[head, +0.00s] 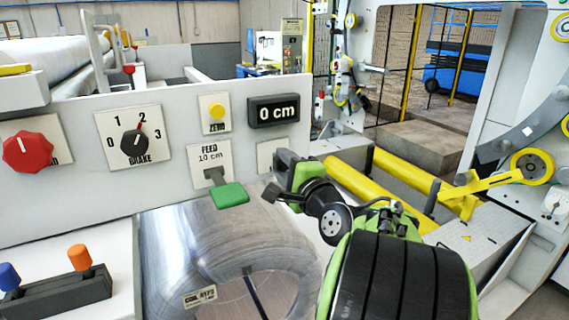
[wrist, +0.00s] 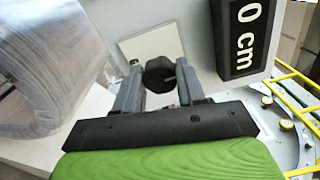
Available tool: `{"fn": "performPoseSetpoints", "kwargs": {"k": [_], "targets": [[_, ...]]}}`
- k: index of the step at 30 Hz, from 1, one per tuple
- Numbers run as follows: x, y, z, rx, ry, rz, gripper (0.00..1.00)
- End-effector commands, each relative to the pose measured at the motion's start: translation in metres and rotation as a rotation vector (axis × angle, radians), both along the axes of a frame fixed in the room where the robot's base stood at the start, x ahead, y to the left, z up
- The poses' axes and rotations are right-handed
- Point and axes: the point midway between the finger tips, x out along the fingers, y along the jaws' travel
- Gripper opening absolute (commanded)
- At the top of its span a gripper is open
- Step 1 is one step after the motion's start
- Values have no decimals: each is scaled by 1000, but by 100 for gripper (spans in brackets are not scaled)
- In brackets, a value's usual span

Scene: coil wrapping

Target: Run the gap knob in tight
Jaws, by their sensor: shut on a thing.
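In the head view my gripper (head: 279,176) reaches the panel just below the 0 cm display. There it hides the knob and most of its plate (head: 267,151). I cannot read any lettering on this plate.
The 0 cm display (head: 273,111) is close above the gripper. The green feed lever (head: 230,195) is just left. The brake dial (head: 137,144), red knob (head: 28,151) and yellow zero button (head: 216,111) are farther left. A wrapped coil (head: 200,250) lies below; yellow rollers (head: 375,190) are right.

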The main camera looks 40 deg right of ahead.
Motion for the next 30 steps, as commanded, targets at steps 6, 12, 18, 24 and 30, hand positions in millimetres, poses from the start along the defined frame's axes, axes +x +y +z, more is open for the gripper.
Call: {"fn": "performPoseSetpoints", "kwargs": {"k": [6,12,18,24,30], "targets": [[0,0,-2,29,-4,-1,9],[0,0,-2,31,-5,-1,9],[0,0,-2,30,-3,-1,47],[0,0,-1,29,-5,-1,65],[-1,0,-1,27,-7,-1,65]]}}
